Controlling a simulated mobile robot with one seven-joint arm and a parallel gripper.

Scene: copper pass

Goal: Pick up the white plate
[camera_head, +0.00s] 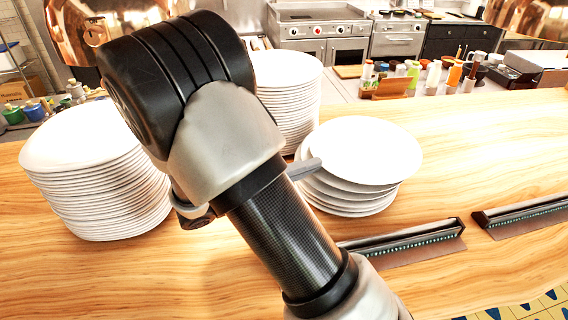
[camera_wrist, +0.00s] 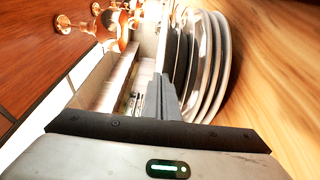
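The white plate (camera_head: 365,150) is the top one of the short stack right of centre in the head view. It is tilted and sits off-line from the plates below, with a gap under its left side. In the wrist view the fingers of my gripper (camera_wrist: 168,98) are close together at the edge of the topmost plate (camera_wrist: 179,60), which looks dark in shade. They appear closed on its rim. The lower plates (camera_wrist: 217,65) lie to the right.
A tall plate stack (camera_head: 100,185) stands at left and another (camera_head: 290,95) behind my arm. Two dark metal strips with lit undersides (camera_head: 405,238) lie at the wooden counter's front right. Bottles and jars (camera_head: 425,75) stand behind. The counter (camera_head: 480,150) is clear to the right.

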